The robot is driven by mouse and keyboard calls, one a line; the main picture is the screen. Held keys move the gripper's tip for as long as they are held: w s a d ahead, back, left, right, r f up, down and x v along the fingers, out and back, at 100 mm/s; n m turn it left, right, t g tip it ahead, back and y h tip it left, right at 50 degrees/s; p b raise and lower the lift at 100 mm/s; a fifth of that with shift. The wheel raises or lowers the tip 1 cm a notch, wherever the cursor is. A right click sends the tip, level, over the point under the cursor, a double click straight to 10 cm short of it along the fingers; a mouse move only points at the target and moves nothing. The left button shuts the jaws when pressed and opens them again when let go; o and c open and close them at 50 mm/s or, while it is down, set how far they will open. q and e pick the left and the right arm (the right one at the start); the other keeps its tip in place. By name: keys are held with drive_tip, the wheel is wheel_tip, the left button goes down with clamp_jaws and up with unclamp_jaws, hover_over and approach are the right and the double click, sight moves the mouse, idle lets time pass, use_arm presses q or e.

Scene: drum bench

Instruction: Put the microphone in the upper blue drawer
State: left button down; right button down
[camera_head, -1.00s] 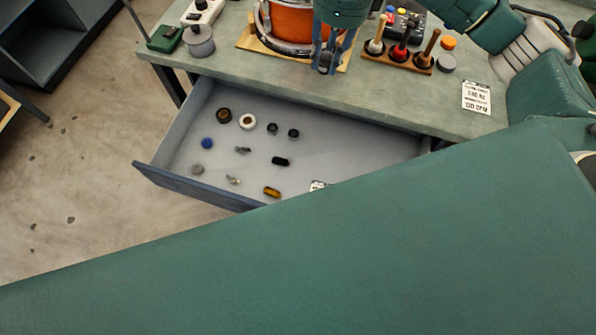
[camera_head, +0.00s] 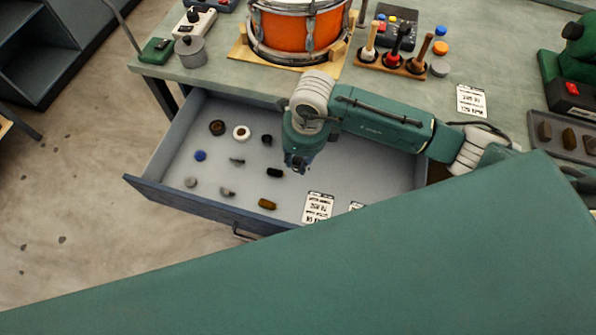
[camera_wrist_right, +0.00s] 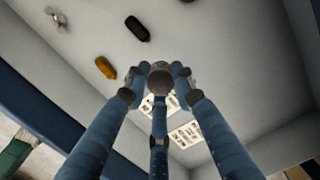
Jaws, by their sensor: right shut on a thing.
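The blue drawer (camera_head: 185,203) is pulled open below the bench in the head view. My right gripper (camera_head: 297,168) is over its inside, fingers pointing down. In the right wrist view the three blue fingers of my right gripper (camera_wrist_right: 160,75) are shut on a dark round-ended thing (camera_wrist_right: 159,82), apparently the microphone. Most of it is hidden by the fingers, and the head view does not show it clearly. The drawer floor (camera_wrist_right: 215,50) shows beyond the fingertips; I cannot tell whether the held thing touches it. My left gripper is not in view.
Several small parts lie in the drawer's left and middle, including a brown piece (camera_head: 267,204) and a black piece (camera_head: 275,172). White labels (camera_head: 318,207) lie farther right. An orange drum (camera_head: 297,28) and a wooden tool rack (camera_head: 392,64) stand on the bench (camera_head: 225,75).

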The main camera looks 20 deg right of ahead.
wheel_tip(320, 180, down, 7)
drive_tip(key=shift+r, duration=0.1)
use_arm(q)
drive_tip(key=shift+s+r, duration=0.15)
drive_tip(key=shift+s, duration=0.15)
use_arm(e)
drive_tip(key=shift+f, duration=0.4)
drive_tip(key=shift+f, duration=0.1)
drive_tip(key=c, duration=1.9)
unclamp_jaws()
drive_tip(key=shift+f, duration=0.1)
drive_tip(key=o, duration=0.5)
drive_tip(key=shift+c, duration=0.2)
